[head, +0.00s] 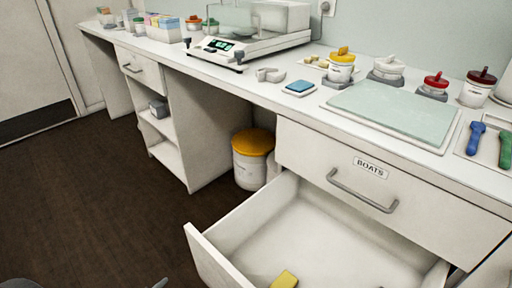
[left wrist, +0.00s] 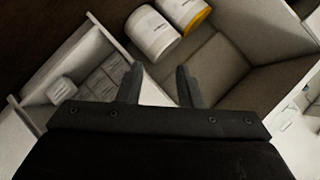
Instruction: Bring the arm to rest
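My left gripper (left wrist: 160,88) shows in the left wrist view with its two dark fingers spread apart. Nothing is between the fingers, and it appears to hold nothing. Behind the fingers are the counter's underside and two white tubs. In the head view only small grey bits show at the bottom left edge, too little to tell which part of me they are. My right gripper is in neither view.
A lower drawer (head: 225,258) stands open with a yellow block (head: 285,280) inside. The drawer marked BOATS (head: 340,172) above it is shut. A yellow-lidded tub (head: 250,165) stands under the counter (head: 265,85). The dark floor (head: 80,190) at left is clear.

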